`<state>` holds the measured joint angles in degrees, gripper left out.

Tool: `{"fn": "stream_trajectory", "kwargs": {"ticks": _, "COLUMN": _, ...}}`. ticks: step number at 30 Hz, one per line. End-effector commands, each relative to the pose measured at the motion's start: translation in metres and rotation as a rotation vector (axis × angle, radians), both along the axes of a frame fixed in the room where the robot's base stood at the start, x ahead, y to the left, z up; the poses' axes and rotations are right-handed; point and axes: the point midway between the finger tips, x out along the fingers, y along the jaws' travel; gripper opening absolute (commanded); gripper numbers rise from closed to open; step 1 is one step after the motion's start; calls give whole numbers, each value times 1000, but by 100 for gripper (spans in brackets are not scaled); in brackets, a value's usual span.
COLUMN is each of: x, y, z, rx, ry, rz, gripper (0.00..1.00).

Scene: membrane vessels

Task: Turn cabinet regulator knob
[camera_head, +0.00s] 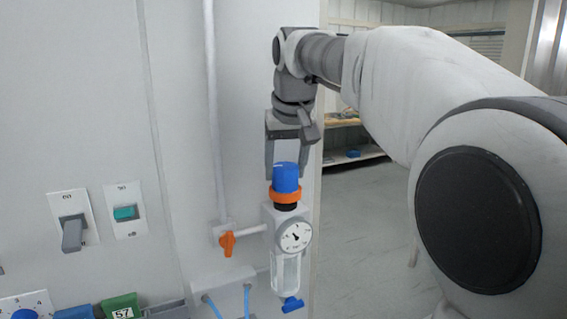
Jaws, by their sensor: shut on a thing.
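The regulator (284,240) is mounted on the white cabinet wall. It has a blue knob (286,178) on top, an orange ring (285,195) under the knob, a round white gauge (295,236) and a clear bowl (286,272) below. My gripper (286,170) points straight down from above. Its two grey fingers are closed around the blue knob, one at each side. The far sides of the knob and the exact finger contact are hidden.
An orange valve handle (227,243) sits left of the regulator on its pipe. A grey lever switch (73,232) and a teal switch (124,213) are on the wall further left. A shelf (352,157) stands behind; floor at right is clear.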

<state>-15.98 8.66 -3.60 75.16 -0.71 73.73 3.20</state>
Motion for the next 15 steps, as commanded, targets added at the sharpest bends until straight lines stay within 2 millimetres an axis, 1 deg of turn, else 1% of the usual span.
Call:
{"fn": "stream_trajectory", "kwargs": {"ticks": 1, "x": 0, "y": 1, "z": 3, "rx": -1, "ry": -2, "rz": -42, "gripper": 8}}
{"fn": "stream_trajectory", "kwargs": {"ticks": 6, "x": 0, "y": 1, "z": 3, "rx": -1, "ry": -2, "rz": -198, "gripper": 8}}
{"fn": "stream_trajectory", "kwargs": {"ticks": 15, "x": 0, "y": 0, "z": 2, "rx": 0, "ry": -2, "rz": -415, "gripper": 8}}
